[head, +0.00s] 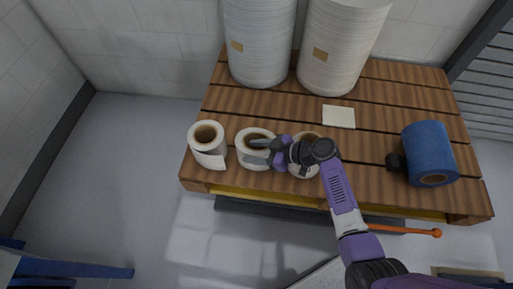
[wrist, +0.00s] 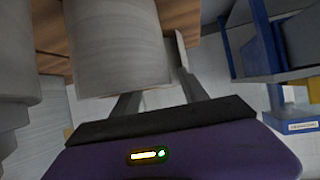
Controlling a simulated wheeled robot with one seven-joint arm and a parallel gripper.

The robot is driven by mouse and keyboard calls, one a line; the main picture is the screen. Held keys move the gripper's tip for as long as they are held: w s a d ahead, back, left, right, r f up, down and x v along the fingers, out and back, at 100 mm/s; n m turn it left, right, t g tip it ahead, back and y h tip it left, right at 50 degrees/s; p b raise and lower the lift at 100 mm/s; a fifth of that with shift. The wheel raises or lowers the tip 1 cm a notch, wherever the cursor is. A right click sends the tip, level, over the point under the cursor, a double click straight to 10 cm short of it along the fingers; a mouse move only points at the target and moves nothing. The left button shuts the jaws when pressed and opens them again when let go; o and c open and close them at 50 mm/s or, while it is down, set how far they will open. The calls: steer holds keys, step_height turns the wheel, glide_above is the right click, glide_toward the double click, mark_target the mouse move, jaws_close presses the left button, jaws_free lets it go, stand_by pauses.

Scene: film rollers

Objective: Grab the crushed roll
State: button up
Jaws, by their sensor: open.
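Three small white rolls stand in a row near the pallet's front edge in the head view: a left roll (head: 208,150) with a loose flap, a middle roll (head: 246,159) and a right roll (head: 304,170). The middle one looks oval at the top, but I cannot tell for sure which roll is crushed. My gripper (head: 264,148) is open at the middle roll, reaching over from the right and partly covering it. In the wrist view a white roll (wrist: 118,45) stands close in front of the jaws and hides part of the left finger. I cannot tell whether they touch.
Two tall white rolls (head: 259,45) (head: 342,45) stand at the back of the wooden pallet (head: 385,95). A pale card (head: 338,116) lies mid-pallet. An orange rod (head: 405,230) sticks out in front.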

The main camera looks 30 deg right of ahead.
steer(key=shift+w+a+f, duration=0.2)
steer(key=shift+a, duration=0.05)
steer(key=shift+c, duration=0.4)
jaws_close()
steer(key=shift+s+f, duration=0.1)
stand_by(0.8)
